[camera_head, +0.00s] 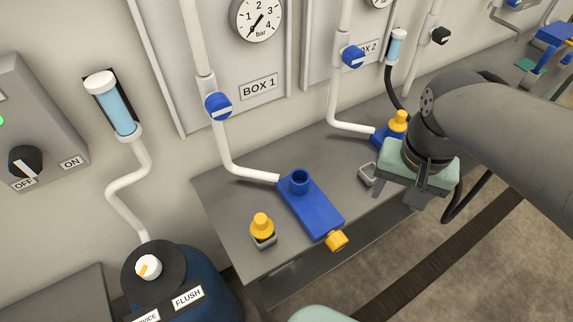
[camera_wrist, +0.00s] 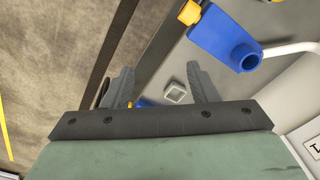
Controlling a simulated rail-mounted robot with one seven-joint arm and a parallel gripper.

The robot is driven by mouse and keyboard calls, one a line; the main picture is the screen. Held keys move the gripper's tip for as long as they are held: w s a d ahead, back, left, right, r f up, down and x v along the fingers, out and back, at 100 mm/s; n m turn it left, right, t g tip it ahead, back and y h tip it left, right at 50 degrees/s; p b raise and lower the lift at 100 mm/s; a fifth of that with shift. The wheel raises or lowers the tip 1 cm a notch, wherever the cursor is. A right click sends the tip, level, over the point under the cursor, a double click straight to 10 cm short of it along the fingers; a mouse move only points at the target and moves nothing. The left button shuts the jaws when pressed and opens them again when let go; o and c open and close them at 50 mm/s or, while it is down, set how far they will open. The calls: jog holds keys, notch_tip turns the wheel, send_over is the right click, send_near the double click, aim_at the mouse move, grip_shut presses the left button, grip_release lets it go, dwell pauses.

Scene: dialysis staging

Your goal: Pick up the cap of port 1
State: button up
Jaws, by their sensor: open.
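The port 1 block (camera_head: 312,207) is a blue block in front of the BOX 1 panel, its round socket open at the top. A yellow cap (camera_head: 262,225) stands upright on a small square holder to its left, apart from the socket. A yellow knob (camera_head: 337,240) sits at the block's near end. The wrist view shows the blue block (camera_wrist: 224,38) and yellow knob (camera_wrist: 190,12) at the top. My gripper (camera_head: 408,200) is open and empty, right of the block, near the BOX 2 port. In the wrist view its fingers (camera_wrist: 163,86) are spread apart.
An empty square holder (camera_head: 367,174) lies near my gripper. Another yellow cap (camera_head: 398,121) sits on the BOX 2 port, partly hidden by my arm. White pipes rise behind both ports. A blue FLUSH drum (camera_head: 215,290) stands left of the grey bench (camera_head: 230,190).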

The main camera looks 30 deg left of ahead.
jog(key=s+a+r+n+b, duration=0.1)
jog(key=a+b, duration=0.1)
jog(key=a, duration=1)
jog(key=r, duration=0.1)
send_over(261, 218)
jog(key=shift+n+g, duration=0.3)
jog(key=f, duration=1.1)
jog(key=shift+w+f, duration=0.15)
jog(key=shift+w, duration=0.1)
jog(key=shift+s+f+p, duration=0.15)
jog(key=shift+f+p, duration=0.05)
jog(key=shift+f, duration=1.15)
jog(key=shift+s+f+p, duration=0.15)
jog(key=shift+f+p, duration=0.05)
jog(key=shift+f, duration=1.15)
jog(key=c, duration=1.1)
